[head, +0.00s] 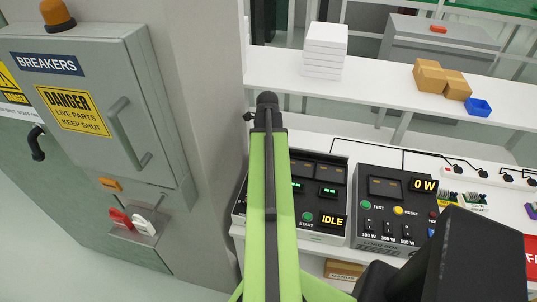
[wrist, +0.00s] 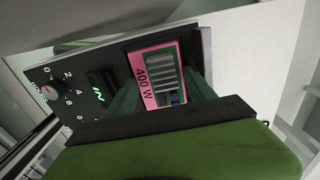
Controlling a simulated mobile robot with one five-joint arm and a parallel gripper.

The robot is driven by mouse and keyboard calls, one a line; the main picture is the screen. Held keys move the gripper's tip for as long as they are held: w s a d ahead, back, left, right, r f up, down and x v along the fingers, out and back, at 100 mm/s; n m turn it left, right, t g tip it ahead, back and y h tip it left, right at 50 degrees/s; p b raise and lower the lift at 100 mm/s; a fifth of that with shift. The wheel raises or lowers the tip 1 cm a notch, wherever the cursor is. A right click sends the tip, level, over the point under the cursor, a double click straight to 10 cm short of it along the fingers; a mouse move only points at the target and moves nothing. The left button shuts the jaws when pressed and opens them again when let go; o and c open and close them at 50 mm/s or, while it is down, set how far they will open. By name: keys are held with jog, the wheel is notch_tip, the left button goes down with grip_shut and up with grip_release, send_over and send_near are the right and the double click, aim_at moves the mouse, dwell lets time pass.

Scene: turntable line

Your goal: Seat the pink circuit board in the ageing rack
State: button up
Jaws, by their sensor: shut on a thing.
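My gripper (wrist: 163,98) is shut on the board, with dark green fingers on either side. In the head view, the rack (head: 311,220) is the black unit reading IDLE, partly covered by my green arm. The board and gripper are hidden there.
A black load bank (head: 385,212) reading 0 W stands right of the rack on the white bench. Small boards (head: 475,200) lie farther right. A shelf (head: 375,85) with white boxes (head: 324,50) runs behind. A grey breaker cabinet (head: 95,100) and pillar stand left.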

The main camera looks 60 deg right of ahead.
jog(key=o, duration=1.7)
jog(key=shift+r, duration=0.1)
notch_tip(320, 180, up, 17)
jog(key=p, duration=1.7)
jog(key=shift+r, duration=0.1)
